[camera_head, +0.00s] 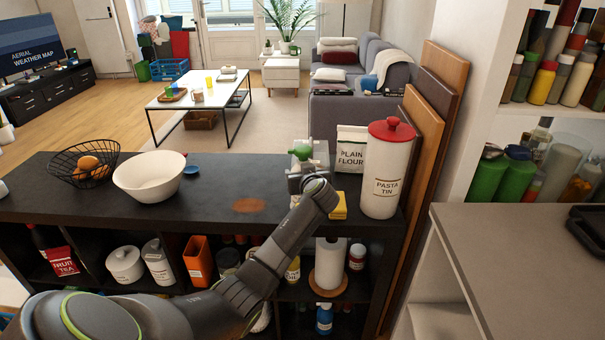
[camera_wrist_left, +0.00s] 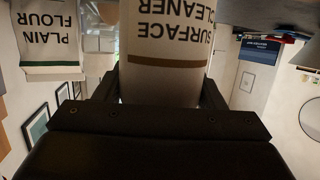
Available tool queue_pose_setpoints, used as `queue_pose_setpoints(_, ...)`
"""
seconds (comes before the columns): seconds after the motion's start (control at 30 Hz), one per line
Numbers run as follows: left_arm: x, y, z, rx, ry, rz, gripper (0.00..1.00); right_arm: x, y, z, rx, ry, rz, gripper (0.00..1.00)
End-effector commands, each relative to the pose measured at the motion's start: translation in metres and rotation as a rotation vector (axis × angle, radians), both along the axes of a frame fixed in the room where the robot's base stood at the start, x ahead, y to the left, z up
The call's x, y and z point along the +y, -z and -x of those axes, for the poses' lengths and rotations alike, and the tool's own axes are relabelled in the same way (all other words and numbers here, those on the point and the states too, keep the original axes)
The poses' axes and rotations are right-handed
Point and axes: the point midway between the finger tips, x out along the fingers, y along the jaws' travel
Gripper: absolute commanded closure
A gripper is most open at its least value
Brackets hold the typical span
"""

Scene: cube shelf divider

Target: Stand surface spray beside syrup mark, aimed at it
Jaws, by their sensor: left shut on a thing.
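The surface spray is a white bottle with a green head (camera_head: 302,152). It is at the back of the dark shelf top, mostly hidden behind my left gripper (camera_head: 308,177). In the left wrist view its label reads SURFACE CLEANER upside down on the white body (camera_wrist_left: 165,35). My left gripper (camera_wrist_left: 160,92) is shut on it, one finger on each side. I cannot tell whether its base touches the top. The syrup mark (camera_head: 248,206) is a brown-orange patch on the shelf top, left of the spray and nearer me, apart from it. My right gripper is not in view.
A plain flour bag (camera_head: 351,150), a pasta tin (camera_head: 387,175) and a yellow block (camera_head: 339,207) stand close right of the gripper. A white bowl (camera_head: 148,177) and wire fruit basket (camera_head: 82,163) are at left. The top around the mark is clear.

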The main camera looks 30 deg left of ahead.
Motion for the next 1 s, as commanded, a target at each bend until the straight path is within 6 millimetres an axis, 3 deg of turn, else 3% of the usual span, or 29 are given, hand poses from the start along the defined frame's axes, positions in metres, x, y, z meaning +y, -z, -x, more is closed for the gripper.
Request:
queue_pose_setpoints(0.13,0.000,-0.001,-0.001,-0.005,0.001,-0.003,1.00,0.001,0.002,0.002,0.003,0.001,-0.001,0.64)
queue_pose_setpoints(0.17,0.000,0.002,0.000,0.000,0.000,0.000,0.35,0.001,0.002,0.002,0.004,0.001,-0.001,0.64)
queue_pose_setpoints(0.3,0.000,0.001,0.000,0.000,0.000,0.000,0.17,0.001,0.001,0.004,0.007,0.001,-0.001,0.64)
queue_pose_setpoints(0.73,-0.004,-0.004,0.003,0.000,0.001,0.001,0.15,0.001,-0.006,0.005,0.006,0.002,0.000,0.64)
queue_pose_setpoints(1.0,-0.043,-0.007,0.040,0.002,0.002,0.004,0.15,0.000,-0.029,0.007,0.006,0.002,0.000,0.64)
